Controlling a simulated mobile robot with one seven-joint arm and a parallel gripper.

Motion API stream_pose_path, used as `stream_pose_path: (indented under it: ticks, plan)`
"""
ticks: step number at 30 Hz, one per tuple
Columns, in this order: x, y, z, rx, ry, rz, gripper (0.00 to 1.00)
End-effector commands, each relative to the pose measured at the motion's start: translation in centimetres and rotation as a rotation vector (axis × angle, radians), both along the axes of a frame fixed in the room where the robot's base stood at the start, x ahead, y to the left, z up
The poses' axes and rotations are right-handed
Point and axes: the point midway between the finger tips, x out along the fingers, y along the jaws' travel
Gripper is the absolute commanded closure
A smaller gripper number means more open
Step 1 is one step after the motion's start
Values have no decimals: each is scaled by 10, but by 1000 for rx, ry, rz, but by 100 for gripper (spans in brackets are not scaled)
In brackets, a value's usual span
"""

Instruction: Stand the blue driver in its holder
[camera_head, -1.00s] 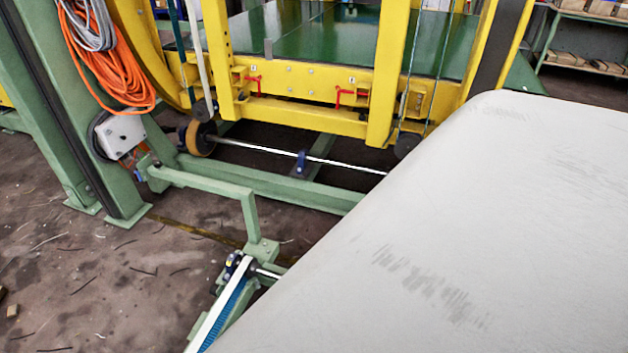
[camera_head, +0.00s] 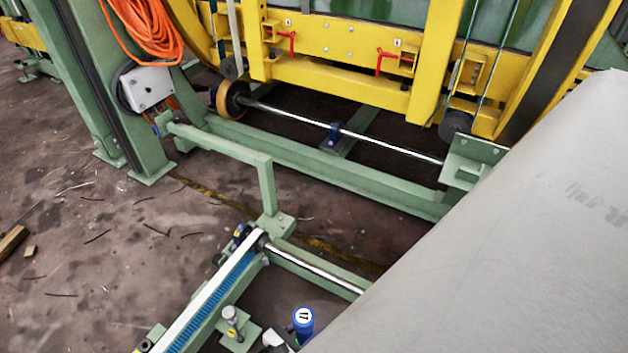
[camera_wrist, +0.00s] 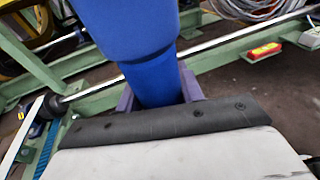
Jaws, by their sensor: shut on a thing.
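The blue driver (camera_wrist: 150,45) is large and close in the wrist view, running from the top edge down between my fingers. My gripper (camera_wrist: 158,93) is shut on it, a purple-grey finger showing on each side. The driver's lower end is hidden behind the dark-edged gripper body. In the head view, a blue cylinder with a white top marked 17 (camera_head: 303,318), apparently the driver's end, shows at the bottom, beside a small white and black part of my gripper (camera_head: 276,340). I cannot make out the holder in either view.
A green rail with a blue toothed strip (camera_head: 212,300) lies left of the driver, with a grey knob (camera_head: 231,315) on a green plate beside it. A steel shaft (camera_head: 318,272) and the yellow frame (camera_head: 340,60) stand beyond. A close pale surface blocks the lower right.

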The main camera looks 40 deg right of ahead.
Motion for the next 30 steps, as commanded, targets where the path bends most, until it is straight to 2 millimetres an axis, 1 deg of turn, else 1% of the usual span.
stream_pose_path:
  ticks: [15, 30]
  plan:
    - [0, 0, 1, -5, 0, -5, 100]
    - [0, 0, -51, -5, 1, -4, 100]
